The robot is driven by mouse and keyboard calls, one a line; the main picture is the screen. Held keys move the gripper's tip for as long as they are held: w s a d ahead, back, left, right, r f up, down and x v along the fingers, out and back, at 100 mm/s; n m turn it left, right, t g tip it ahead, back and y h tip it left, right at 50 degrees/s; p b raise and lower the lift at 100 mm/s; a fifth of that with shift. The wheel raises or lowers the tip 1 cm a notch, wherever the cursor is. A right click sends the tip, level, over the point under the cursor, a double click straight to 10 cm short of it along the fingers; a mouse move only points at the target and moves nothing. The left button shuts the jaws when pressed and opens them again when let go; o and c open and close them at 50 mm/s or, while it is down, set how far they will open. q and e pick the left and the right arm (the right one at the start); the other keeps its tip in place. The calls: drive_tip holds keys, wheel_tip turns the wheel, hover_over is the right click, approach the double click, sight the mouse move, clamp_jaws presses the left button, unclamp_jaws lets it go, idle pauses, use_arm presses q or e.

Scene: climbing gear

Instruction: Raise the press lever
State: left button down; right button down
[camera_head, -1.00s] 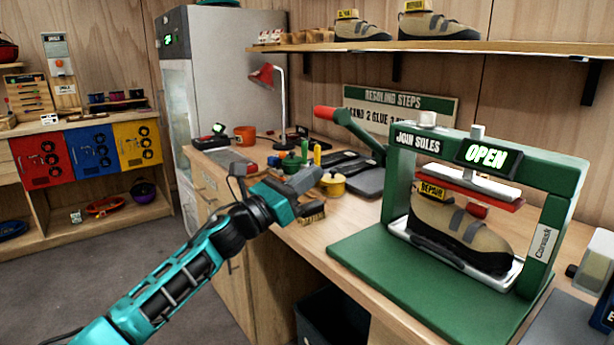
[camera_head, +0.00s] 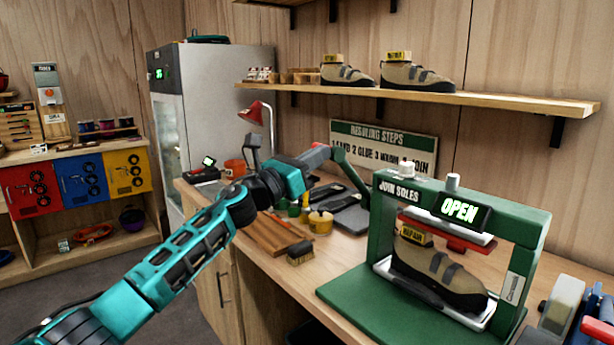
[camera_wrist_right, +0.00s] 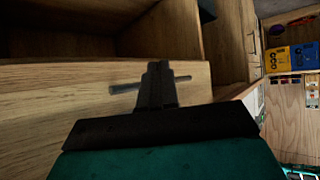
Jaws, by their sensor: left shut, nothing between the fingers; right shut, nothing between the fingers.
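The green press (camera_head: 536,240) stands on the bench at the right, and its display (camera_head: 459,211) reads OPEN. A beige shoe (camera_head: 440,268) tagged REPAIR sits on its tray under the raised pressing plate. My right gripper (camera_wrist_right: 158,72) is shut and empty in the right wrist view, before a wooden drawer front with a bar handle.
Below my left arm lie a brush (camera_head: 300,252), a yellow pot (camera_head: 320,221) and a wooden board (camera_head: 268,236). A red lamp (camera_head: 257,115) stands behind. A shelf (camera_head: 500,100) with shoes runs above. A machine with rollers (camera_head: 556,305) stands at the right.

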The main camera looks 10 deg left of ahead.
use_arm(q)
drive_tip(key=shift+w+d+r, duration=0.75)
drive_tip(key=shift+w+r, duration=0.2)
drive_tip(key=shift+r, duration=0.15)
drive_tip(key=shift+w+d+r, duration=0.75)
drive_tip(key=shift+w+r, duration=0.2)
drive_tip(key=shift+r, duration=0.1)
use_arm(e)
drive_tip(key=shift+w+d, duration=0.15)
drive_tip(key=shift+w, duration=0.25)
